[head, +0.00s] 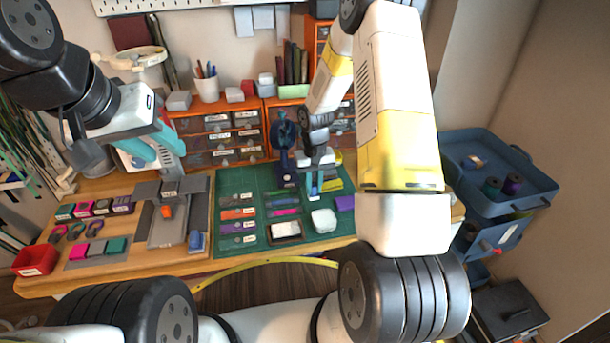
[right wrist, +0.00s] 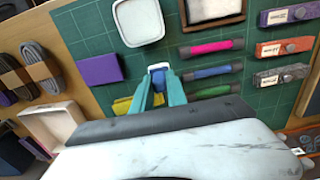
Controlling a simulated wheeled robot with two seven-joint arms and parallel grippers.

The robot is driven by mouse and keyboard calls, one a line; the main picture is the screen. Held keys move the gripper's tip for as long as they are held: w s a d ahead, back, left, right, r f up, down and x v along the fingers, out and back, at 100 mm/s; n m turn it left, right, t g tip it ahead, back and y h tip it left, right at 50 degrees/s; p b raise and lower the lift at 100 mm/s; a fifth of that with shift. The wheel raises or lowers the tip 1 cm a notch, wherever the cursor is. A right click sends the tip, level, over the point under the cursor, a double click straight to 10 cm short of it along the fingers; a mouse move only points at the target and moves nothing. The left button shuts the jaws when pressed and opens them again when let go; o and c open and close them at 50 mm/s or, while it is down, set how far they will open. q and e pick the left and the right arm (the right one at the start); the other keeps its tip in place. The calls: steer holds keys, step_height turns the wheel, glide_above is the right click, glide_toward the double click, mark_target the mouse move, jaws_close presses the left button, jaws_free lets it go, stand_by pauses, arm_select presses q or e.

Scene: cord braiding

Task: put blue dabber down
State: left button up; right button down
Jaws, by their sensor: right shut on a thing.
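My right gripper (head: 313,188) is over the green cutting mat (head: 232,183). Its teal fingers are shut on a small blue-and-white thing, taken as the blue dabber (right wrist: 158,68), which shows between the fingertips in the right wrist view. Most of it is hidden by the fingers, and I cannot tell whether it touches the mat. My left gripper (head: 158,146) is held high at the left, with its teal fingers apart and nothing seen between them.
A white dish (right wrist: 138,20), a purple block (right wrist: 99,69), a pink stick (right wrist: 211,47) and several labelled blocks lie on the mat. Orange drawer units (head: 208,110) stand behind. A grey board (head: 180,215) lies to the left. Bare mat shows between the items.

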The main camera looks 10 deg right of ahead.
mark_target(314, 194)
steer(key=shift+w+f, duration=0.1)
steer(key=shift+f, duration=1.7)
steer(key=shift+f, duration=0.15)
steer(key=c, duration=1.3)
jaws_free()
